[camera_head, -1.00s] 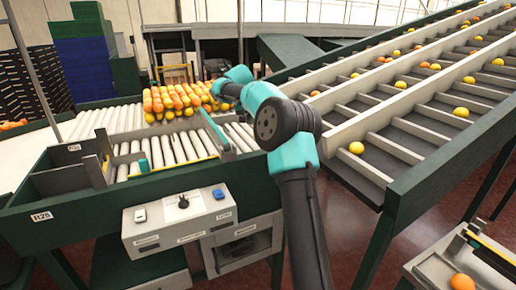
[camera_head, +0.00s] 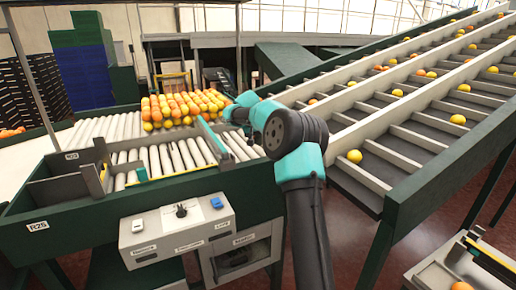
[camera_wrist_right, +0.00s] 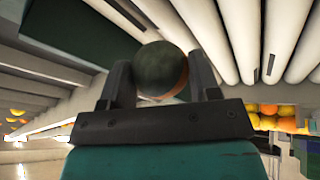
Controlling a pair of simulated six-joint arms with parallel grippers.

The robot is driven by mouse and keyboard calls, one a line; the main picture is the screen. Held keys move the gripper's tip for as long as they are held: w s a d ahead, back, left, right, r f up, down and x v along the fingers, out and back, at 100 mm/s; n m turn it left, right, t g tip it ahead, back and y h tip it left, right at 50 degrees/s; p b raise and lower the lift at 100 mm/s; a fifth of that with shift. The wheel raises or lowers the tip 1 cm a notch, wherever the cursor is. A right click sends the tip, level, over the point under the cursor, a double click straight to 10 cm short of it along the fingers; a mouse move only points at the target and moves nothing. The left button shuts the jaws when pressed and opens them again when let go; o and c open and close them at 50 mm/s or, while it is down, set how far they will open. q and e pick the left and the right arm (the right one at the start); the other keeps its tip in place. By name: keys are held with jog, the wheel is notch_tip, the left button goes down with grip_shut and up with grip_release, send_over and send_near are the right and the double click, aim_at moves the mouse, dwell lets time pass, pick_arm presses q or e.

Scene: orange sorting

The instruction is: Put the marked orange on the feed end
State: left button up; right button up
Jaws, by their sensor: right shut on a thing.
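In the right wrist view, my right gripper (camera_wrist_right: 163,82) is shut on a round fruit (camera_wrist_right: 162,64). The fruit is dark grey-green on most of the side facing the camera, with an orange edge low on the right. No clear mark can be made out on it. White rollers (camera_wrist_right: 215,30) lie close beyond the fruit; whether it touches them I cannot tell. In the head view, my right wrist (camera_head: 242,106) is over the right side of the roller bed (camera_head: 160,160), and the fruit and fingertips are hidden. My left gripper is not in view.
A heap of oranges (camera_head: 183,106) lies on the far rollers, just left of my right wrist. A control box (camera_head: 178,227) sits at the bed's front. A sloped conveyor (camera_head: 400,120) with scattered fruit fills the right. Green and blue crates (camera_head: 85,60) stand at back left.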

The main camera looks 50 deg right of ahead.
jog(key=shift+f, duration=0.2)
jog(key=shift+f, duration=1.85)
jog(key=shift+f, duration=0.15)
jog(key=o, duration=0.9)
jog(key=shift+o, duration=0.2)
jog(key=v, duration=1.2)
